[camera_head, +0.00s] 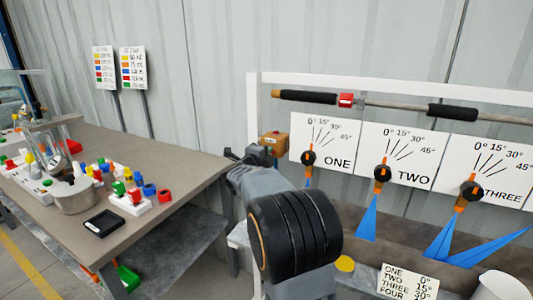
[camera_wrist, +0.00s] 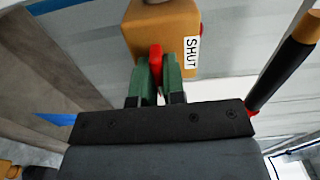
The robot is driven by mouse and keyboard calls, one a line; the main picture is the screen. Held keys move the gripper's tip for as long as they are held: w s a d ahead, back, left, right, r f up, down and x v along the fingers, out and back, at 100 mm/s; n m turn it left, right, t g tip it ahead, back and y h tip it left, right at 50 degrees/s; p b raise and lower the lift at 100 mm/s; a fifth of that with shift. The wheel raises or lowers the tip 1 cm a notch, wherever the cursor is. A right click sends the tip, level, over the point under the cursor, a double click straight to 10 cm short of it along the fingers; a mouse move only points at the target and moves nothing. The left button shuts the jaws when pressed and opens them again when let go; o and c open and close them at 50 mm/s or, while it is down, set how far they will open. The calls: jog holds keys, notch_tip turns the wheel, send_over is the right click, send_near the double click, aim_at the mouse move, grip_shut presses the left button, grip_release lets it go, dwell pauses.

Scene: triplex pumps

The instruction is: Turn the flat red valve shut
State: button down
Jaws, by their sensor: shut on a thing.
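The flat red valve handle (camera_wrist: 155,58) shows edge-on in the wrist view, in front of a tan-orange box (camera_wrist: 165,25). My gripper (camera_wrist: 157,72) has its two green fingers shut on the red handle, one on each side. A white label reading SHUT (camera_wrist: 191,52) is on the box just right of the fingers. In the head view the orange box (camera_head: 273,141) is at the left end of the white frame, with my gripper (camera_head: 257,155) at it. The handle is hidden there by my gripper and arm.
A pipe with black sleeves (camera_head: 452,112) and a red block (camera_head: 347,100) runs above the angle cards ONE (camera_head: 323,145), TWO (camera_head: 395,155) and THREE (camera_head: 485,170). A cluttered bench (camera_head: 180,158) stands left. My arm covers the lower middle.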

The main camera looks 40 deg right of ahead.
jog(key=shift+r, duration=0.1)
jog(key=n+p, duration=0.3)
jog(key=shift+r, duration=0.15)
jog(key=n+p, duration=0.5)
jog(key=shift+n, duration=0.4)
jog(key=n+p, duration=0.3)
jog(key=n, duration=0.1)
jog(key=shift+n+p, duration=0.3)
jog(key=shift+f+n+p, duration=0.15)
jog(key=shift+n+p, duration=0.55)
jog(key=shift+n, duration=0.25)
jog(key=shift+f+n+p, duration=0.1)
jog(key=shift+n+p, duration=0.6)
jog(key=shift+n, duration=0.55)
jog(key=c, duration=1.2)
grip_release()
